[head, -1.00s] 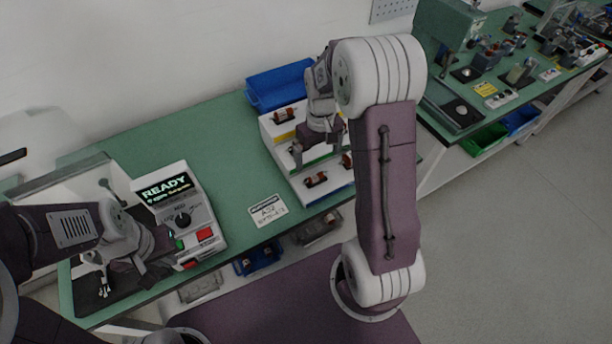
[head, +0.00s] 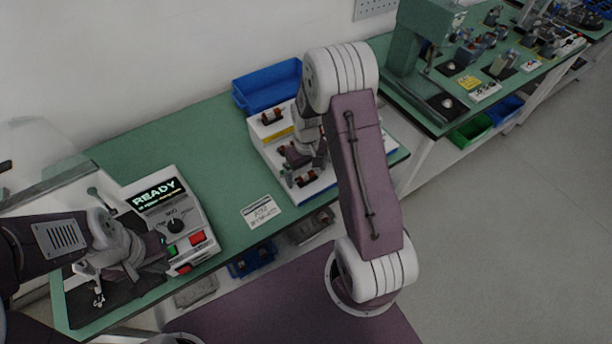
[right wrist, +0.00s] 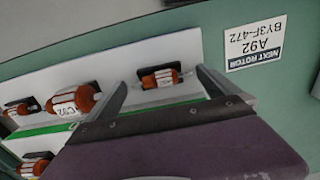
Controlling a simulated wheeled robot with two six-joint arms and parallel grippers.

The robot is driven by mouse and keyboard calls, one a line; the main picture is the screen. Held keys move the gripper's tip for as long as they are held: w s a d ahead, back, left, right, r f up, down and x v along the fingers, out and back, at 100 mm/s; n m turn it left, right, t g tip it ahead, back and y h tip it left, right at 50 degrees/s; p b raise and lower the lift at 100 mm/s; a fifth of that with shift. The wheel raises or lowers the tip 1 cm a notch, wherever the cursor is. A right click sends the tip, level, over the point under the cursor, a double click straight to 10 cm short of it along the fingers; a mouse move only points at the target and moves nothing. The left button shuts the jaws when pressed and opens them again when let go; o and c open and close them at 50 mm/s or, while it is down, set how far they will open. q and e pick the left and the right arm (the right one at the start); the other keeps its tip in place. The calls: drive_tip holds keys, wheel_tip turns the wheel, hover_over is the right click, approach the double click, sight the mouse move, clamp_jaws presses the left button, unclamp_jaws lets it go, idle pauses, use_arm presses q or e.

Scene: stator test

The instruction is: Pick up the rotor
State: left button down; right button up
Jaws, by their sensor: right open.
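Several rotors with copper-red ends and pale labelled middles lie on a white stepped rack (head: 325,190). My right gripper (head: 297,165) is open over the rack, close to the front rotor (head: 305,178). In the right wrist view the open fingers (right wrist: 170,92) stand either side of a rotor (right wrist: 160,78) in a dark slot; I cannot tell its depth from them. Another rotor (right wrist: 72,102) has a label that seems to end in 92. The right arm hides part of the rack in the head view. My left gripper (head: 98,292) is at the far left; its jaw opening is unclear.
A card (head: 261,211) reads "NEXT ROTOR A92 BY3F-472" in the right wrist view. A test unit (head: 172,222) showing READY stands near my left gripper. A blue bin (head: 267,86) is behind the rack.

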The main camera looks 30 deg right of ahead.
sight(306, 174)
drive_tip(key=shift+s, duration=0.1)
drive_tip(key=c, duration=1.3)
drive_tip(key=shift+r, duration=0.1)
wheel_tip(306, 174, up, 4)
drive_tip(key=shift+r, duration=0.1)
drive_tip(key=s+d+r, duration=0.3)
drive_tip(key=s+r, duration=0.3)
drive_tip(key=s, duration=0.5)
drive_tip(key=shift+d+r+b, duration=0.3)
drive_tip(key=shift+r+b, duration=0.1)
wheel_tip(306, 174, up, 5)
drive_tip(key=p, duration=0.5)
